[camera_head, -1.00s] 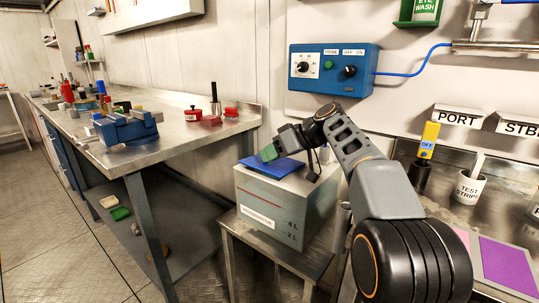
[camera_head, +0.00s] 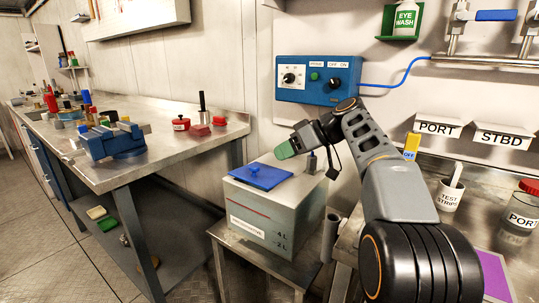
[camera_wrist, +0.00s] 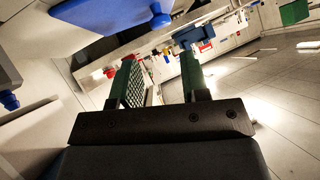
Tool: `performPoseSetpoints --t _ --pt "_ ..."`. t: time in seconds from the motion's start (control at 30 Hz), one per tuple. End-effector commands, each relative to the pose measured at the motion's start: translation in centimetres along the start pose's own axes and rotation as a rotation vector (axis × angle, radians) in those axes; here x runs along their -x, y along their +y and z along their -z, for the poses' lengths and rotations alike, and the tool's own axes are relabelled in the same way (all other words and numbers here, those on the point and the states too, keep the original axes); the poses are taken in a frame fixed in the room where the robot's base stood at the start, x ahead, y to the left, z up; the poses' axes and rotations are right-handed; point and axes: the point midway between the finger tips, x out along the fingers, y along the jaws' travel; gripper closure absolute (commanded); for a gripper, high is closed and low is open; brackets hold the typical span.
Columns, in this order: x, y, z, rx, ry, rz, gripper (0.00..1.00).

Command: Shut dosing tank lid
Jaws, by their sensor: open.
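The dosing tank (camera_head: 270,213) is a grey box with level marks and a label, standing on a small metal stand. Its blue lid (camera_head: 261,177) with a blue knob lies flat on the tank's top. The lid also shows at the upper left of the wrist view (camera_wrist: 95,17). My gripper (camera_head: 287,150) is above and to the right of the lid, apart from it. In the wrist view its two green fingers (camera_wrist: 160,85) are spread with nothing between them.
A steel bench (camera_head: 160,160) with a blue vise (camera_head: 112,140) and red containers stands to the left. A blue control box (camera_head: 318,80) is on the wall behind. A counter with a test strips cup (camera_head: 450,195) is at the right.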

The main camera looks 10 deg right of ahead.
Motion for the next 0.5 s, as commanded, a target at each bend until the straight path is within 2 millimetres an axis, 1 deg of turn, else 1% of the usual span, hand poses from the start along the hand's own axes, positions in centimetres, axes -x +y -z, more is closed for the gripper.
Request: performPoseSetpoints --t 0.03,0.2,0.33,0.5 --pt "1.2 0.0 0.3 -0.001 0.002 -0.003 0.58" --pt "3.6 0.0 0.2 -0.001 0.002 -0.002 0.58" --pt "4.7 0.0 0.1 0.0 0.002 -0.001 0.58" --pt "5.3 0.0 0.0 0.001 0.001 -0.001 0.58"
